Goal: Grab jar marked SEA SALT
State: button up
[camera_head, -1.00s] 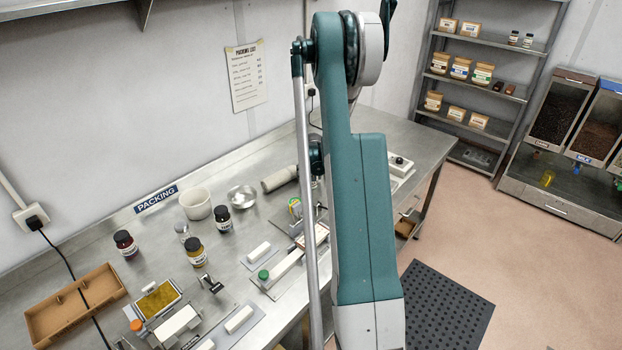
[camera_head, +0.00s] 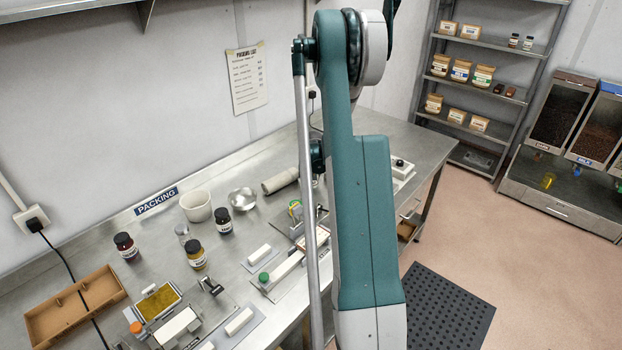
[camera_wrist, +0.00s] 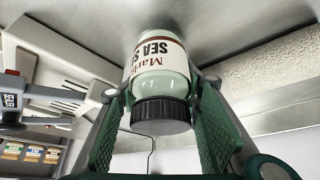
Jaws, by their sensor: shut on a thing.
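In the wrist view a pale green glass jar (camera_wrist: 162,87) with a black ribbed lid and a cream label stands between my fingers. The label appears upside down in the picture and reads "SEA S…" under "Mari…", its end out of sight. My gripper (camera_wrist: 163,100) has its green ribbed fingers on both sides of the jar, shut on it. The jar's base is near a steel surface; I cannot tell whether it touches. In the head view my arm hides the gripper and this jar.
A shelf rack (camera_head: 470,92) stands at the back right. A white device (camera_wrist: 50,60) is left of the held jar.

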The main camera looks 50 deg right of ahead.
jog(key=shift+r, duration=4.2)
